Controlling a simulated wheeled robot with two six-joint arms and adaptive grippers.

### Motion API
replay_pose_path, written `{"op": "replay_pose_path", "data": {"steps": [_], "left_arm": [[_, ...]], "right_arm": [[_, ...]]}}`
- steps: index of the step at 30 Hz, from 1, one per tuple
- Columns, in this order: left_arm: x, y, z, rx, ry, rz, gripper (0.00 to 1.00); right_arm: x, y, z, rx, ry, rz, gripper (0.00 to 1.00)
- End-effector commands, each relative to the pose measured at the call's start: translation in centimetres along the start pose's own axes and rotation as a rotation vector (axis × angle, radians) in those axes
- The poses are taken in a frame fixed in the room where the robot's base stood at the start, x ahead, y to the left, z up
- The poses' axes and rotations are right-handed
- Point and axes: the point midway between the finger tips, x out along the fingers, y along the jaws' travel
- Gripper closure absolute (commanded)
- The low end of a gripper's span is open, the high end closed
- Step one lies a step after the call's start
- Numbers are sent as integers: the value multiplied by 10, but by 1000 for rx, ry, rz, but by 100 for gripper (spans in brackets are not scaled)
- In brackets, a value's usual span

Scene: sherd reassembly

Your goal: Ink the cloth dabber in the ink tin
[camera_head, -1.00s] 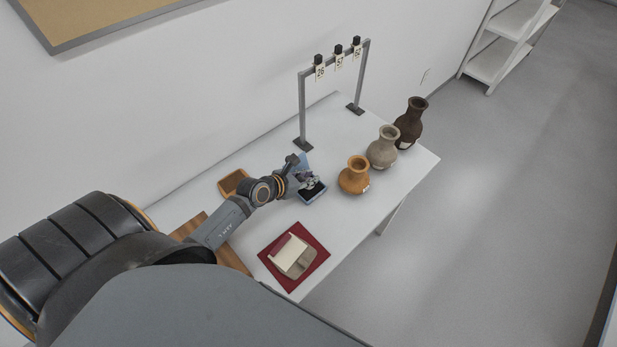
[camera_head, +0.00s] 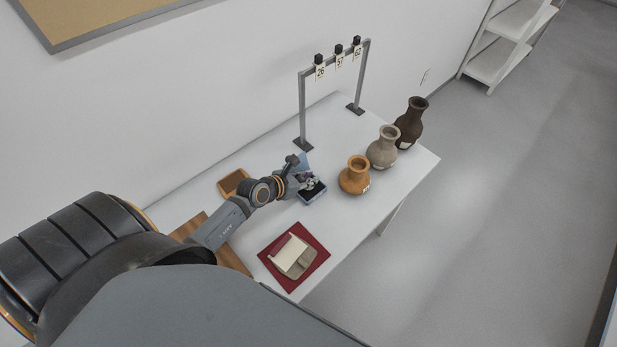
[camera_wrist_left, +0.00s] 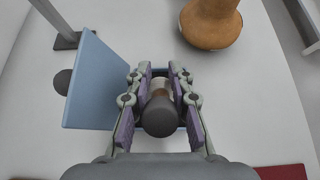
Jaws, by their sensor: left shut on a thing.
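My left gripper (camera_head: 308,182) is at the ink tin (camera_head: 314,197), a small blue box with a dark inside and its blue lid (camera_head: 304,162) standing open. In the left wrist view the lid (camera_wrist_left: 95,85) is left of the fingers. There my left gripper (camera_wrist_left: 160,76) is shut on the cloth dabber (camera_wrist_left: 160,116), seen from its dark rounded end with a paler part beyond. The fingers hide most of the tin and the dabber's far end, so I cannot tell whether it touches the ink. My right gripper is not in view.
An orange vase (camera_head: 354,177), a grey vase (camera_head: 383,150) and a dark vase (camera_head: 410,122) stand right of the tin. A tag stand (camera_head: 302,110) is behind. A red mat (camera_head: 266,257) with pale items lies in front, and a wooden tray (camera_head: 231,184) lies left.

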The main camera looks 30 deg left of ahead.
Motion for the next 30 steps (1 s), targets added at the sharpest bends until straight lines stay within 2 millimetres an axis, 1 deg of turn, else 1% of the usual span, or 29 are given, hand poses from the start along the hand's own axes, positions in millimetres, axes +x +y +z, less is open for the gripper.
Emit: {"op": "replay_pose_path", "data": {"steps": [16, 30], "left_arm": [[4, 0, -6, -1, -1, 0, 100], [4, 0, -6, -1, 1, 0, 100]], "right_arm": [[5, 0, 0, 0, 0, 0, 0], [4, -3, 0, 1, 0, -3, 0]]}}
